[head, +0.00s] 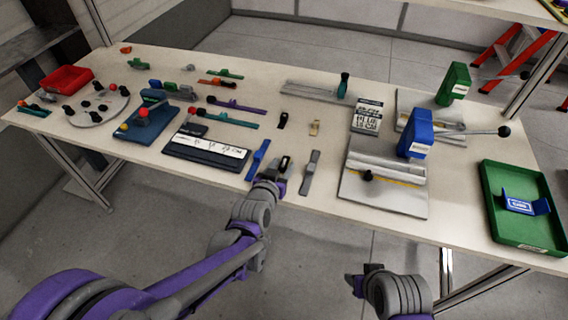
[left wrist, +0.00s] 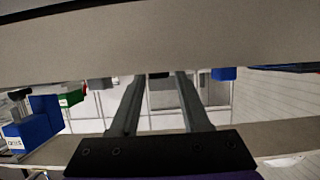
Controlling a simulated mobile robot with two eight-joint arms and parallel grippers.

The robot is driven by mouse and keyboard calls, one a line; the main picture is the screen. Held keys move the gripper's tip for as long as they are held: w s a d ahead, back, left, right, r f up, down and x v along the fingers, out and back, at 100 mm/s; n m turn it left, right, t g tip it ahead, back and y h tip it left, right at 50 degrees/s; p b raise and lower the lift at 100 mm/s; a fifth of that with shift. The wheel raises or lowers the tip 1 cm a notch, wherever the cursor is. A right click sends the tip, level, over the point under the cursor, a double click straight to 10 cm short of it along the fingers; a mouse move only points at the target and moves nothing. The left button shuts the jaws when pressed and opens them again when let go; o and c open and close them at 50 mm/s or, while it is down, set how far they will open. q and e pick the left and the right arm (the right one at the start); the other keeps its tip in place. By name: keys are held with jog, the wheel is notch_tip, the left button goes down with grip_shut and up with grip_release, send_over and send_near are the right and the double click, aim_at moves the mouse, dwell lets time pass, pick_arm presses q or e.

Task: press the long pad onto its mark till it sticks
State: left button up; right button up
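No strip can be surely told as the long pad, and its mark cannot be picked out. A blue strip (head: 258,158) and a grey strip (head: 310,172) lie near the bench's front edge. My left gripper (head: 277,172) is at that edge, between these strips. In the left wrist view my left gripper (left wrist: 160,76) has its two fingers apart, with no pad seen between them; a small dark thing shows near the tips. My right gripper (head: 356,282) is low, in front of the bench; its fingers are too small to read.
A blue-and-white board (head: 206,151) lies left of the left gripper. A metal plate fixture (head: 384,190) with a blue clamp block (head: 415,136) stands to the right. A green tray (head: 520,238) is at the right end. A red bin (head: 67,79) is at the far left.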

pick_arm(q)
grip_shut()
